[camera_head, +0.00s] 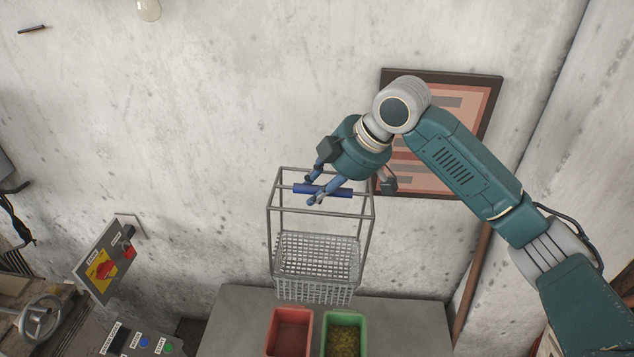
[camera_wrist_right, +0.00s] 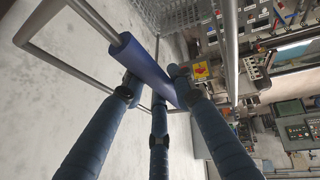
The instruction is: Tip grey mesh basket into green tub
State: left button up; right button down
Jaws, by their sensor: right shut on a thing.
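The grey mesh basket (camera_head: 318,268) hangs upright from a tall wire frame with a blue handle (camera_head: 323,191) on its top bar. My right gripper (camera_head: 314,191) is shut on that handle, and its fingers also show around it in the right wrist view (camera_wrist_right: 155,85). The basket hangs above and behind the tubs, and I cannot see what is in it. The green tub (camera_head: 345,318) stands on the grey table (camera_head: 405,325) and holds a yellowish-green material. My left gripper is not in view.
A red tub (camera_head: 290,332) stands just left of the green tub. A control panel (camera_head: 105,262) with a red-and-yellow switch and a handwheel (camera_head: 40,318) are at the left. A framed poster (camera_head: 478,115) hangs on the concrete wall behind my right arm.

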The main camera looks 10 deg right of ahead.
jog(key=shift+r+p, duration=0.4)
jog(key=shift+r, duration=0.25)
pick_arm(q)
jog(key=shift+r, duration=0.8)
pick_arm(e)
jog(key=shift+f, duration=0.1)
jog(key=shift+s+a+r, duration=0.25)
jog(key=shift+s+r, duration=0.4)
jog(key=shift+s, duration=0.15)
jog(key=shift+s+a+r, duration=0.2)
jog(key=shift+s+r, duration=0.5)
jog(key=shift+s, duration=0.15)
jog(key=shift+s+a+r, duration=0.25)
jog(key=shift+s+r, duration=0.4)
jog(key=shift+s, duration=0.15)
